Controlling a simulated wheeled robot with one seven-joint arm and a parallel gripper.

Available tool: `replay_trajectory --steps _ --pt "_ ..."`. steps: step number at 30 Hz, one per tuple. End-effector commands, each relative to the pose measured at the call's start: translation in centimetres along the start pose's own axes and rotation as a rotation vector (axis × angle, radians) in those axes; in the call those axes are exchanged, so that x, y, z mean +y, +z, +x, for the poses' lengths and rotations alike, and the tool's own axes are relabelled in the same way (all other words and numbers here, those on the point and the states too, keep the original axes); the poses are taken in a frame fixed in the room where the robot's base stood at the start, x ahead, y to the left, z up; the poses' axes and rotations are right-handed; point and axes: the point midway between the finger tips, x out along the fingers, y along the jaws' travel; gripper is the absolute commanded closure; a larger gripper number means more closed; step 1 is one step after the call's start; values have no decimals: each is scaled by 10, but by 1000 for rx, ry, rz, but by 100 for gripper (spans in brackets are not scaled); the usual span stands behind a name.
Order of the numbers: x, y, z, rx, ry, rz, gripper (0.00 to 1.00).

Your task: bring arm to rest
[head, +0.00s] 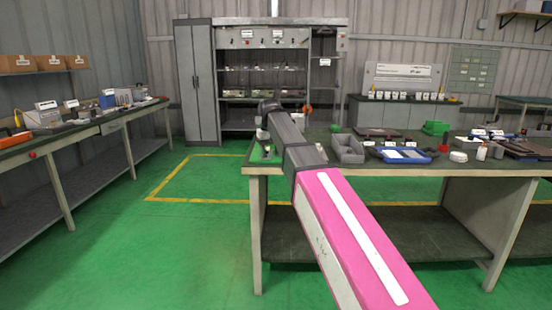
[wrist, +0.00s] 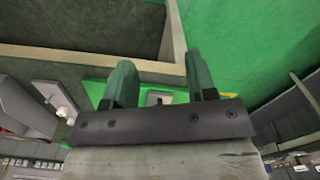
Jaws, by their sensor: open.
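My arm, with its pink and white link (head: 350,240) and dark grey forearm (head: 283,127), stretches from the lower right of the head view to the left end of the workbench (head: 262,171). In the head view the gripper is hard to make out at the far end of the arm. The arm covers part of the bench top and the floor behind.
The bench holds a grey bin (head: 347,150), a blue tray (head: 401,155), a white round container (head: 458,156) and small parts. A long side table (head: 80,135) stands left. A cabinet (head: 197,85) and shelving stand at the back. Green floor (head: 150,240) is clear between the tables.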

Motion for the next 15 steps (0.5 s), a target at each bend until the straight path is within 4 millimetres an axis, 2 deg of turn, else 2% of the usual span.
replay_trajectory --steps 8,11,15 --pt "25 25 65 -2 0 41 48" --pt "39 41 100 -3 0 64 48" --pt "60 70 156 -2 0 104 48"
